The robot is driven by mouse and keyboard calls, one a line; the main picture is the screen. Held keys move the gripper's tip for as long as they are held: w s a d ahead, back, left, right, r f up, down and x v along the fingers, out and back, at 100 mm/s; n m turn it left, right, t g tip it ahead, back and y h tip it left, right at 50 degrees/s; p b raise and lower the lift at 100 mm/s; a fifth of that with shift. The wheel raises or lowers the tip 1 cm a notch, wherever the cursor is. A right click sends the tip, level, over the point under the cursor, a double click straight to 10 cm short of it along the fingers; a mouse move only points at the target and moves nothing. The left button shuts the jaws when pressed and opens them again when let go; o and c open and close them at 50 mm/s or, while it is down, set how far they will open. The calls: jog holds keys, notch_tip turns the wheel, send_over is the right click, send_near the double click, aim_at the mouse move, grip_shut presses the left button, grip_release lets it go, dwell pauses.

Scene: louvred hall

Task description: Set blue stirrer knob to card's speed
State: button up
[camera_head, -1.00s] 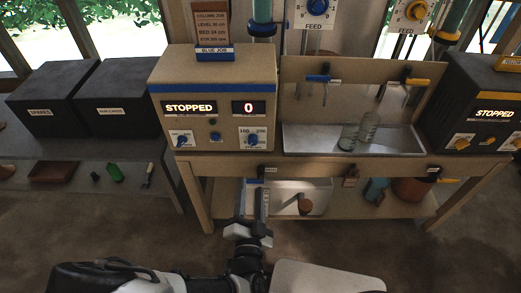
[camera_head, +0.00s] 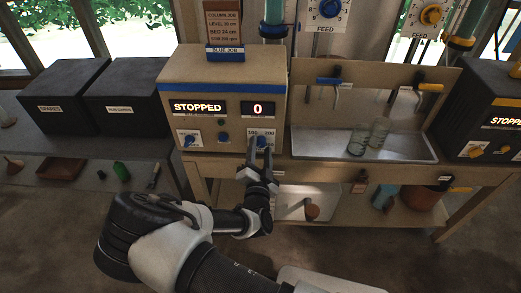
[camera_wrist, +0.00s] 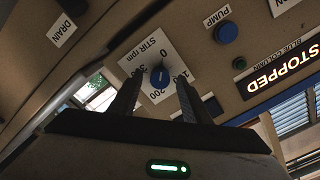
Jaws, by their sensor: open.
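The blue stirrer knob (camera_head: 261,141) is on the low right of the blue-striped control box's front. In the wrist view the knob (camera_wrist: 160,75) sits on a white plate marked "STIR rpm", between and just beyond my fingertips. Its pale pointer line shows, but I cannot tell its exact setting. My gripper (camera_head: 261,151) is open, its fingers on either side of the knob; I cannot tell whether they touch it. The brown job card (camera_head: 222,26) stands on the box above the "BLUE JOB" label; its bottom line is too small to read surely. The displays (camera_head: 258,108) read "STOPPED" and "0".
A blue PUMP button (camera_wrist: 226,33) and another blue knob (camera_head: 188,141) share the panel. Glass bottles (camera_head: 368,138) stand in the tray to the right, below blue and yellow tap handles. A second box with yellow knobs (camera_head: 476,151) is at far right. Dark boxes (camera_head: 62,98) stand left.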

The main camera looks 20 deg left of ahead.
jog(key=shift+w, duration=0.25)
jog(key=c, duration=1)
jog(key=shift+c, duration=0.2)
jog(key=shift+m+p, duration=0.3)
jog(key=shift+p, duration=0.05)
